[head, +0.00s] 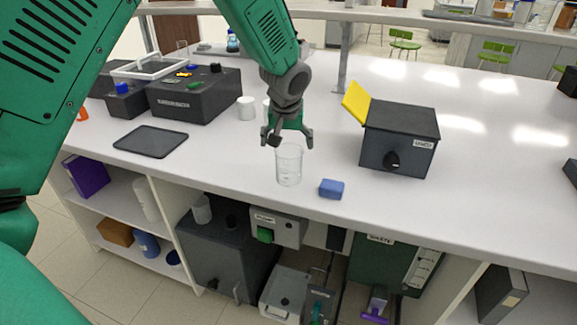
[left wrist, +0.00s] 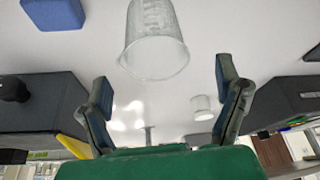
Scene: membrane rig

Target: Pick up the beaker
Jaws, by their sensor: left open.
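The clear glass beaker (head: 289,165) stands upright on the white bench near its front edge. My left gripper (head: 288,142) is open, with its fingers pointing down just above and behind the beaker's rim in the head view. In the left wrist view the beaker (left wrist: 153,40) shows beyond the fingertips, roughly between them, and the left gripper (left wrist: 163,80) holds nothing. I cannot tell whether a finger touches the glass. My right gripper is not in view.
A blue block (head: 331,188) lies right of the beaker. A dark box with a yellow flap (head: 398,140) stands farther right. A dark machine (head: 195,95), a black mat (head: 150,141) and a white cup (head: 246,107) are to the left. The far right bench is mostly clear.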

